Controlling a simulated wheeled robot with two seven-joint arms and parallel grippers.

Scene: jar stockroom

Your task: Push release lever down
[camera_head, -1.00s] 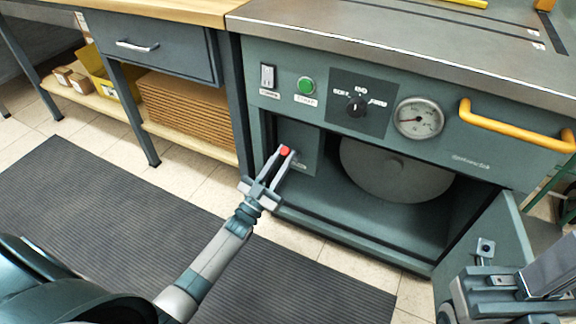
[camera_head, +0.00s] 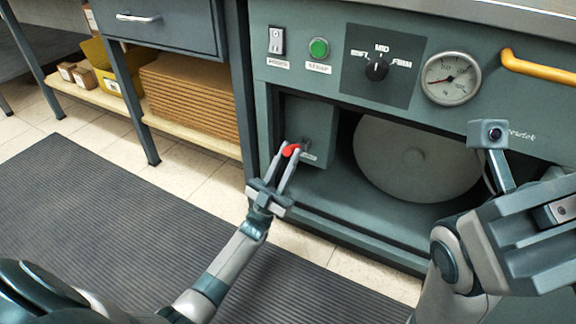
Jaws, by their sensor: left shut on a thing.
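The release lever's red knob (camera_head: 292,150) shows at the front of a small grey-green box inside the machine's open lower bay. My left gripper (camera_head: 291,152) is shut on this knob, with one finger on each side of it. The fingers partly cover the knob, and the lever's stem behind it is mostly hidden. My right gripper (camera_head: 495,165) is large at the right edge, in front of the machine and well away from the lever. It is cut off by the frame, and its opening cannot be made out.
The panel above the bay has a rocker switch (camera_head: 276,40), a green button (camera_head: 319,47), a black selector dial (camera_head: 376,68) and a gauge (camera_head: 451,78). A yellow handle (camera_head: 537,68) is at the right. A pale round drum (camera_head: 414,165) sits in the bay. A ribbed mat (camera_head: 110,205) covers the floor.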

